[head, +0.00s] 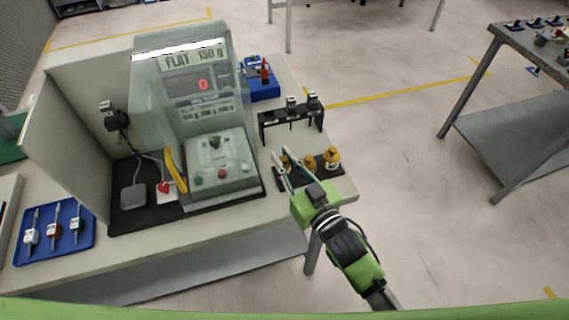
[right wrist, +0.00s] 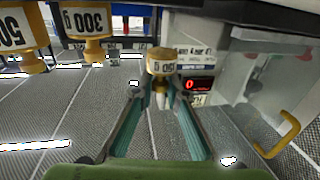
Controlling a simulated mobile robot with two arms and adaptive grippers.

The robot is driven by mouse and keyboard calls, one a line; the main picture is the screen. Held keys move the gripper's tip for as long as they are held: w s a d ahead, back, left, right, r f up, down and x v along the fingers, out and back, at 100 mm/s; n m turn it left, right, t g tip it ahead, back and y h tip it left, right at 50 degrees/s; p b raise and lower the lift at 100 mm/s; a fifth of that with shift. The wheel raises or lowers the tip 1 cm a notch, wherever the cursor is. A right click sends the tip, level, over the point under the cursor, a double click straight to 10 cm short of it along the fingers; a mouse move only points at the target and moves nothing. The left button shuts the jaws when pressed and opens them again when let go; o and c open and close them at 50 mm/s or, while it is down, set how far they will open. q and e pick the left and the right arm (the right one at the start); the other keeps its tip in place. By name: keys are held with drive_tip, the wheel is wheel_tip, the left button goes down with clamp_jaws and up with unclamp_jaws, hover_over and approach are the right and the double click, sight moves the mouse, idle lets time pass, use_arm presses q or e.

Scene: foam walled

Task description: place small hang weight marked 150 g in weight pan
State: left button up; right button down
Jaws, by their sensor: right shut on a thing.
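My right gripper (head: 280,163) is at the left end of a black mat (head: 316,172) that carries orange-brown weights. It is shut on a small orange-brown weight with a pale label, seen between the fingertips (right wrist: 160,85) in the right wrist view; the held weight (right wrist: 161,62) has a label too small to read surely. Other weights (right wrist: 88,20) stand at its left, one reading 300 g. The scale (head: 195,85) has a sign reading FLAT 150 g and a red 0. A pan with a dark knob (head: 215,143) appears inside its clear case. My left gripper is not in view.
A yellow handle (head: 176,170) is on the case's left side. A black rack (head: 291,118) and a blue bin (head: 262,90) stand behind the mat. A blue tray (head: 88,240) with several tools is at the front left. A beige panel (head: 62,145) stands left.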

drive_tip(key=shift+w+f, duration=0.55)
drive_tip(key=shift+f, duration=0.8)
drive_tip(key=shift+f+p, duration=0.3)
drive_tip(key=shift+f, duration=0.2)
drive_tip(key=shift+f, duration=0.2)
drive_tip(key=c, duration=2)
unclamp_jaws()
drive_tip(key=shift+s, duration=0.1)
